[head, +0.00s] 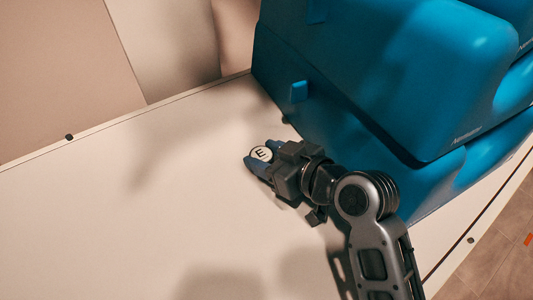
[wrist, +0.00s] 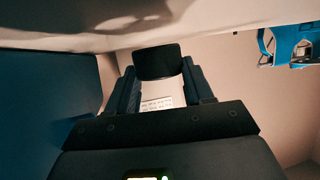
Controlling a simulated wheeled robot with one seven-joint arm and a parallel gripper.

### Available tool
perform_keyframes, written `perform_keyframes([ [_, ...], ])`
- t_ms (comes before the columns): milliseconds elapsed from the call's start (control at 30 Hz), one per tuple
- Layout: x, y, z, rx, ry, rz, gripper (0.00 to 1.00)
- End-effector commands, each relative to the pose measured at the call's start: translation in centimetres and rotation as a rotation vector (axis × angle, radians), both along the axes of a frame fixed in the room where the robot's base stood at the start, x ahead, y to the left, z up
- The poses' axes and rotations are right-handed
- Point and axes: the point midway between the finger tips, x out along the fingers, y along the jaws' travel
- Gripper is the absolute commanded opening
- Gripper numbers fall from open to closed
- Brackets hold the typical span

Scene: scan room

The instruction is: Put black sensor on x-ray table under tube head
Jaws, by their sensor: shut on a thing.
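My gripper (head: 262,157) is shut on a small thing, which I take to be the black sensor. In the wrist view the black sensor (wrist: 157,62) shows a dark, rounded square part beyond the fingertips and a pale part with small print between the fingers. In the head view only a white round face with a dark mark shows between the fingertips. My gripper is at the white table top (head: 120,190), beside the blue housing. I cannot tell whether the sensor touches the table. No tube head can be made out.
A large blue housing (head: 360,90) stands on the table just right of my gripper, with a small blue tab (head: 299,91) on its side. The table is bare to the left and front. A blue and white object (wrist: 290,45) shows at the wrist view's upper right.

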Motion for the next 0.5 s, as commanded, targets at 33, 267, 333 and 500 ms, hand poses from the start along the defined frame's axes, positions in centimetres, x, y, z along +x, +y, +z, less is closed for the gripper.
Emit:
perform_keyframes([
  [33, 0.0, 0.0, -0.25, 0.001, -0.001, 0.0, 0.13],
  [267, 0.0, 0.0, -0.75, 0.001, -0.001, 0.0, 0.13],
  [333, 0.0, 0.0, -0.69, 0.0, 0.0, 0.0, 0.13],
  [500, -0.01, 0.0, -0.78, 0.0, 0.001, 0.0, 0.68],
])
